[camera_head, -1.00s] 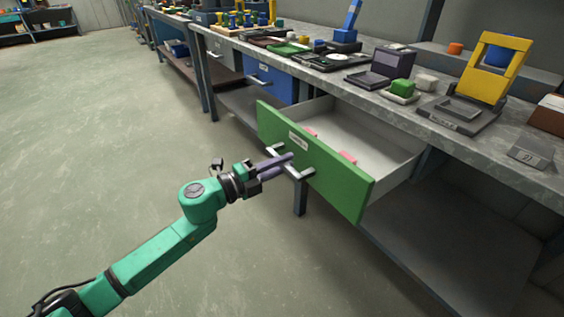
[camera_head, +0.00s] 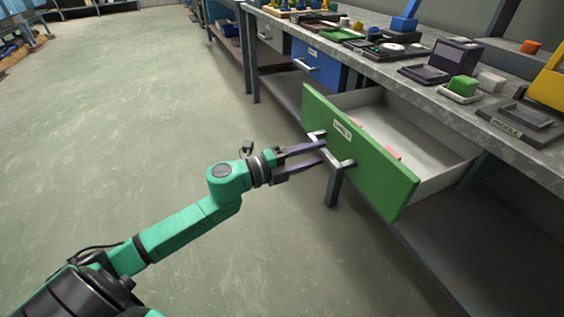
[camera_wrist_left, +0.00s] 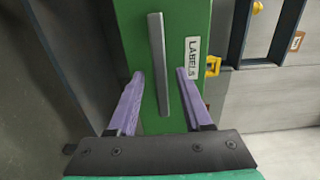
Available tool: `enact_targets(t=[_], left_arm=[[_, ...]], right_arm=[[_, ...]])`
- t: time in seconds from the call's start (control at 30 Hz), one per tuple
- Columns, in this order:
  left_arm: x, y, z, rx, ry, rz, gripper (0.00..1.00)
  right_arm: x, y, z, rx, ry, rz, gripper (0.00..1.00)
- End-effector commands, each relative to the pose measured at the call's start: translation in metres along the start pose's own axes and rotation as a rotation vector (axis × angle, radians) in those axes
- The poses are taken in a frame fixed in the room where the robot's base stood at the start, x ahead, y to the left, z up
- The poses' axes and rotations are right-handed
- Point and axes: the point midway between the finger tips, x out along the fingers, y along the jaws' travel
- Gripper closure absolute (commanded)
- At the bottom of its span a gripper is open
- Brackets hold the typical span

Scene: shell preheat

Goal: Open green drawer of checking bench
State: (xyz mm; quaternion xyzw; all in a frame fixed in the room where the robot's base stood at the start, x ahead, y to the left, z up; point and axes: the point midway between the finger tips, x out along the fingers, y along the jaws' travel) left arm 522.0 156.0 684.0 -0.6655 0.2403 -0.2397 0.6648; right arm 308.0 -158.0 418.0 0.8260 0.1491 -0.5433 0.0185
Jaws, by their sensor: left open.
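The green drawer (camera_head: 360,160) of the checking bench (camera_head: 545,160) stands pulled well out, with its white inside and pink items (camera_head: 392,153) showing. Its front has a label and a grey bar handle (camera_head: 337,158). My left gripper (camera_head: 322,153) is open at the drawer front, its two purple fingers apart beside the handle. In the left wrist view the handle (camera_wrist_left: 158,65) stands between the lines of the spread fingers (camera_wrist_left: 158,74), with a gap on both sides. The label reads "LABELS" (camera_wrist_left: 192,58). My right gripper is not in view.
A blue drawer (camera_head: 322,65) and a grey drawer (camera_head: 271,33) are shut further along. The bench top carries a green block (camera_head: 464,85), a dark stand (camera_head: 455,55) and other fixtures. The floor to the left is clear.

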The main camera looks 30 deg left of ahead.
Motion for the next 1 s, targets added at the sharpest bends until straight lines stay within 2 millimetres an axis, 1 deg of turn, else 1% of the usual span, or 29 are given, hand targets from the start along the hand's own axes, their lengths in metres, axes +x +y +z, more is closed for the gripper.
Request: enact_targets(t=[0.03, 0.17, 0.4, 0.5, 0.63, 1.0], left_arm=[[-0.009, 0.002, 0.0, -0.003, -0.001, 0.004, 0.5], [-0.035, 0.002, -0.001, -0.001, 0.0, 0.006, 0.5], [-0.088, 0.0, -0.001, -0.005, -0.001, 0.003, 0.5], [-0.106, -0.001, 0.0, -0.003, -0.002, 0.001, 0.5], [-0.117, 0.0, -0.001, 0.0, 0.001, 0.001, 0.5], [-0.118, 0.0, 0.0, 0.001, 0.001, 0.0, 0.5]], right_arm=[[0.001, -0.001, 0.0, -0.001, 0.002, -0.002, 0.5], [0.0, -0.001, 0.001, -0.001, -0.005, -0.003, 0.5], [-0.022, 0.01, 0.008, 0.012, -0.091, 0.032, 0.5], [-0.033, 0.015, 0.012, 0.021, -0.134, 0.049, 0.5], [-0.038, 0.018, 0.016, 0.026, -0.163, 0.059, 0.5], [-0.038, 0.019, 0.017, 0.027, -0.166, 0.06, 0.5]])
